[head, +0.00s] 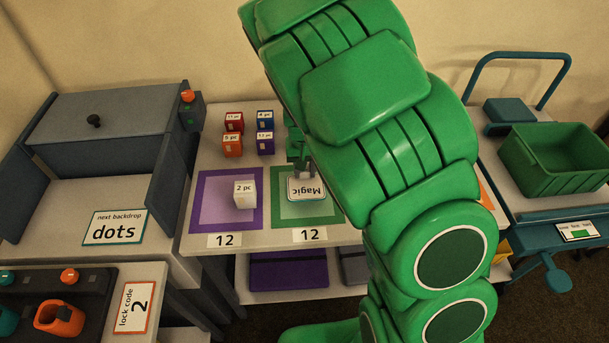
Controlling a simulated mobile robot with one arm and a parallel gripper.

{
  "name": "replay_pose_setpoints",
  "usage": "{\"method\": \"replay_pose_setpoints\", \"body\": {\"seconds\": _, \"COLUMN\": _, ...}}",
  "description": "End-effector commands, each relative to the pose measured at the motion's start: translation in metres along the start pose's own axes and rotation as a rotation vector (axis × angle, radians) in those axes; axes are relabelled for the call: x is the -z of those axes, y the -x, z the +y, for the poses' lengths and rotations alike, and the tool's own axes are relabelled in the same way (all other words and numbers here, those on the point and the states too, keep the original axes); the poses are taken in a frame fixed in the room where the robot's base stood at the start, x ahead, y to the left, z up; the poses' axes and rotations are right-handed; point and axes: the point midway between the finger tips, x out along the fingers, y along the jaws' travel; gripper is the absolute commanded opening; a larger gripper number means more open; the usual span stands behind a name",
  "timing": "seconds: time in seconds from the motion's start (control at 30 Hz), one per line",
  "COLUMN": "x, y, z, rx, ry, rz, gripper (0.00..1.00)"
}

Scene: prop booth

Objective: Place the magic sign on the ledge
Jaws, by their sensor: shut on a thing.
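The magic sign (306,188) is a small white card with a dark border, and its word reads upside down in the head view. It shows over the green square (290,226) on the table, and I cannot tell whether it touches it. My gripper (303,170) is at the sign's upper edge, shut on it. My green arm hides part of the gripper and the table to the right. I cannot make out with certainty which surface is the ledge.
A white "2 pc" block (245,194) stands on the purple square (198,213) left of the sign. Several small coloured boxes (233,145) stand behind. A grey cabinet (110,120) is at left, a green crate (562,180) on a cart at right.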

Motion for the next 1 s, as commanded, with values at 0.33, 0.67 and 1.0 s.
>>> {"method": "replay_pose_setpoints", "body": {"seconds": 0.33, "x": 0.005, "y": -0.031, "z": -0.001, "rx": 0.000, "ry": 0.000, "rz": 0.001, "gripper": 0.04}}
{"method": "replay_pose_setpoints", "body": {"seconds": 0.67, "x": 0.005, "y": -0.036, "z": -0.001, "rx": 0.000, "ry": 0.000, "rz": 0.001, "gripper": 0.04}}
{"method": "replay_pose_setpoints", "body": {"seconds": 1.0, "x": 0.004, "y": -0.038, "z": -0.001, "rx": 0.000, "ry": 0.000, "rz": 0.000, "gripper": 0.59}}
